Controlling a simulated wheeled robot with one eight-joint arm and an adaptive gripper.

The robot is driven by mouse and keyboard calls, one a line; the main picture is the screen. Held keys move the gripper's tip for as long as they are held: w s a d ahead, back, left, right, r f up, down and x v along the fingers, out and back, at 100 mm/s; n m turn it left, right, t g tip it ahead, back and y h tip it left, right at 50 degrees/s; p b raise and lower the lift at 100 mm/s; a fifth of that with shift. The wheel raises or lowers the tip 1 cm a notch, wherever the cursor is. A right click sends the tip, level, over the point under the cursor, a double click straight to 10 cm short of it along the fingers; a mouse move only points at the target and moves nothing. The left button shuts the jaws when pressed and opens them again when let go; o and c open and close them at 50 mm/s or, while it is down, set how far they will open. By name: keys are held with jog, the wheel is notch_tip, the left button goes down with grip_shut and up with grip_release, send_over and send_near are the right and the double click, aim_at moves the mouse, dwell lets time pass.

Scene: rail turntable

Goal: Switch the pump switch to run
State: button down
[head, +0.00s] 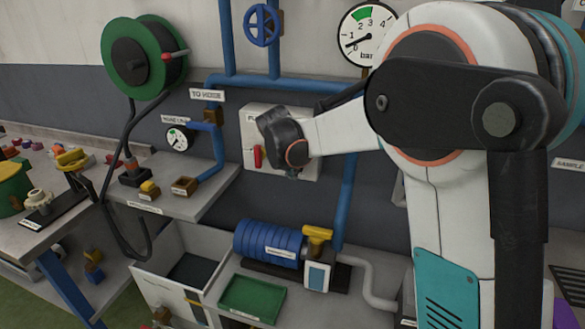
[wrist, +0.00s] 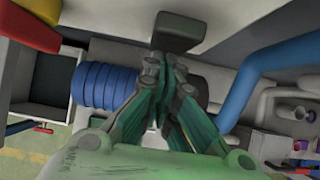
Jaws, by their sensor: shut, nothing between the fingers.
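The pump switch panel (head: 250,115) is a white plate on the wall in the head view, its label partly covered by my arm's end. Its red switch handle (head: 257,157) stands about upright at the lower left of the plate. My dark wrist is in front of the plate, just right of the handle; the fingers cannot be made out there. In the wrist view my gripper (wrist: 163,65) is shut with its green fingers together and nothing between them. A dark block (wrist: 178,30) shows just beyond the fingertips; I cannot tell whether they touch it. The switch's position wording is not readable.
Below the panel are a blue pump (head: 268,243) with a yellow-topped valve (head: 318,240) and a green tray (head: 252,298). Blue pipes (head: 347,200) run beside the panel. A shelf (head: 185,205) with small blocks is at left. A pressure gauge (head: 366,30) is above right.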

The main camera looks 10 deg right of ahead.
dwell(0.3)
jog(key=shift+r+p, duration=0.45)
jog(key=shift+r, duration=0.35)
jog(key=s+a+r+p, duration=0.4)
jog(key=s+a+r, duration=0.1)
jog(key=s+r, duration=0.3)
jog(key=shift+s+a, duration=0.2)
jog(key=shift+s, duration=0.35)
